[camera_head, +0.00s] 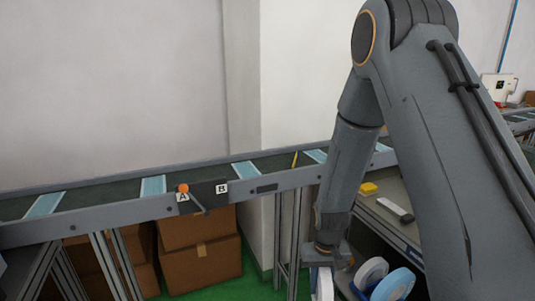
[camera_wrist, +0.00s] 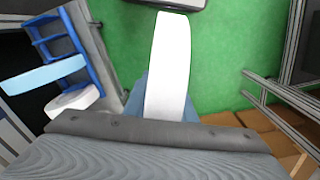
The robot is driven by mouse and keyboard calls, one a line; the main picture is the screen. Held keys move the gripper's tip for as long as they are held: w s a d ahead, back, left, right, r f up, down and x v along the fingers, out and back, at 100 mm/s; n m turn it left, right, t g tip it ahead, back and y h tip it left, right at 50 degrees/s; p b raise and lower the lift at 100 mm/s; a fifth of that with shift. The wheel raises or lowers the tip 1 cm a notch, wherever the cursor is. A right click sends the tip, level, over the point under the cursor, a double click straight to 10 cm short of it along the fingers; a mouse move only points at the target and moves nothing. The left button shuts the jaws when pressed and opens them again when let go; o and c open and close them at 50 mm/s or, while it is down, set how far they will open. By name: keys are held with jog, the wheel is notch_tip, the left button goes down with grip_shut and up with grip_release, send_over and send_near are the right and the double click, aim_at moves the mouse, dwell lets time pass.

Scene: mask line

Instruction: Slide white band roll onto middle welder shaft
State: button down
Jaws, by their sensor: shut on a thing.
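My gripper (camera_head: 325,258) points down at the bottom of the head view and is shut on a white band roll (camera_head: 321,284). The held roll is cut off by the lower edge there. In the wrist view the held white band roll (camera_wrist: 169,65) stands edge-on beyond the grey gripper body, over green floor. A second white roll (camera_head: 370,272) and a blue roll (camera_head: 393,285) sit to its right. They also show at the left of the wrist view, beside a blue rack (camera_wrist: 62,45). I cannot make out the welder shafts in either view.
A conveyor (camera_head: 100,210) carrying blue masks runs across the head view, with an orange-knobbed lever (camera_head: 184,188) between plates A and B. Cardboard boxes (camera_head: 200,265) stand beneath it. A side table (camera_head: 385,205) holds a yellow item (camera_head: 369,188). Green floor is open below the held roll.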

jog(key=shift+s+a+r+p, duration=0.35)
jog(key=shift+a+r+p, duration=0.25)
jog(key=shift+a+r, duration=0.2)
jog(key=shift+s+a+r+p, duration=0.35)
jog(key=shift+a+r+p, duration=0.3)
jog(key=shift+a, duration=0.25)
jog(key=w+d+f+b, duration=0.3)
jog(key=d+f+b, duration=0.2)
jog(key=d, duration=0.2)
jog(key=shift+d+f, duration=0.15)
jog(key=shift+f, duration=0.15)
